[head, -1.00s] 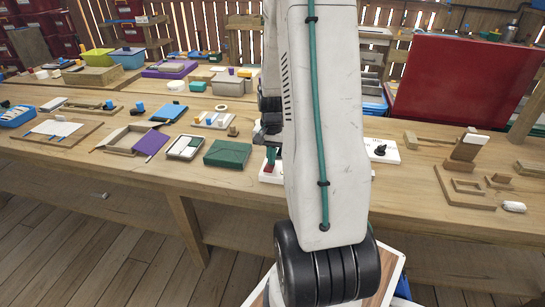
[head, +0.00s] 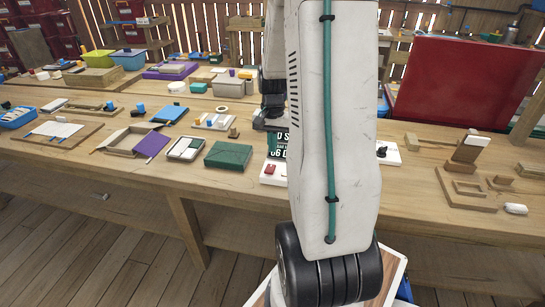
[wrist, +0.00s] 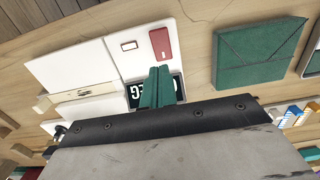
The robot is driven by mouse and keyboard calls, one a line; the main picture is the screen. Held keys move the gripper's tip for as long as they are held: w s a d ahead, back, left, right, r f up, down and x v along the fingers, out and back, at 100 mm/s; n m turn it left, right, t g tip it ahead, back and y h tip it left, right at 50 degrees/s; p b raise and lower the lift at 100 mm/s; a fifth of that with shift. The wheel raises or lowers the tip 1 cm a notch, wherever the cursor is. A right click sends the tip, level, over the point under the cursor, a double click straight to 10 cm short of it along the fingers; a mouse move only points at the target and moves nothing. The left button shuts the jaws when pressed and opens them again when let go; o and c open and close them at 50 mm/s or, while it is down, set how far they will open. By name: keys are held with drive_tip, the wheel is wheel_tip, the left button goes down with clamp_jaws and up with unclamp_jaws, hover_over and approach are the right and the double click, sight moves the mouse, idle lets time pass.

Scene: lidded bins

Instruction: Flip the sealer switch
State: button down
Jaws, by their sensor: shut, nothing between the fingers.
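The red rocker switch (wrist: 161,42) sits on a white panel (wrist: 149,20), beside a small red-outlined label. The switch also shows in the head view (head: 270,169), just left of my arm; which way it is tipped I cannot tell. My gripper (wrist: 158,70) has green fingers, shut together and empty. In the wrist view the fingertips lie just below the switch, over a black label (wrist: 136,92) with white letters, and a gap shows between tips and switch. In the head view my arm hides part of the white panel.
A green box (head: 228,154) lies left of the panel, and in the wrist view it is to the right (wrist: 258,55). A white plate with a black knob (head: 387,152) stands right of my arm. A large red lid (head: 462,85) rises at the back right.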

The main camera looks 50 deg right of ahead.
wheel_tip(320, 180, up, 8)
drive_tip(key=d, duration=0.1)
drive_tip(key=shift+w+d, duration=0.3)
drive_tip(key=shift+w, duration=0.05)
idle(0.3)
drive_tip(key=s+a+r+n, duration=0.3)
drive_tip(key=s+a+n, duration=0.1)
drive_tip(key=a, duration=0.7)
drive_tip(key=s+a+r+n+t, duration=0.1)
drive_tip(key=s+a+r+n, duration=0.3)
drive_tip(key=a, duration=0.6)
drive_tip(key=s+a+r+n, duration=0.3)
drive_tip(key=s+a+n, duration=0.2)
drive_tip(key=a, duration=0.6)
drive_tip(key=shift+s+a+r+t, duration=0.25)
drive_tip(key=shift+s+a+t, duration=0.05)
drive_tip(key=shift+s, duration=0.65)
